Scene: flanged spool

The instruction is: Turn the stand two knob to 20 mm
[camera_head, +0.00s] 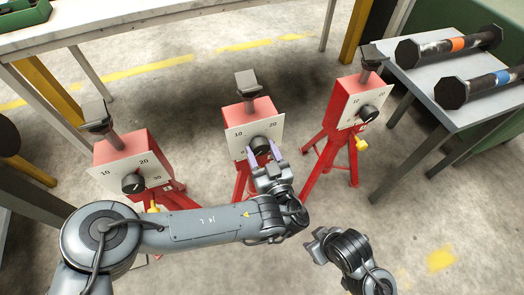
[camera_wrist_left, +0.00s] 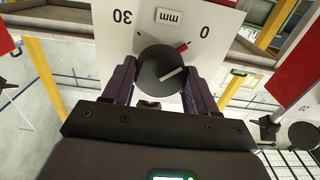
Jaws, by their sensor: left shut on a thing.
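Three red stands with white dial plates and black knobs stand in a row in the head view. I take the middle stand (camera_head: 246,118) to be stand two; its plate reads 10 and 20. My left gripper (camera_head: 264,154) has its purple fingers on either side of its black knob (camera_head: 260,145). In the left wrist view, the plate is upside down with 30, mm and 0 readable, and the knob (camera_wrist_left: 160,68) is held between the fingers. The knob's white line points right and slightly up, below the 0. My right gripper (camera_head: 322,245) is low in the head view, away from the stands.
The left stand (camera_head: 125,150) and right stand (camera_head: 350,98) flank the middle one. A grey table (camera_head: 455,105) at right carries two black-ended bars. A pale bench (camera_head: 130,25) spans the back left. The floor at lower right is clear.

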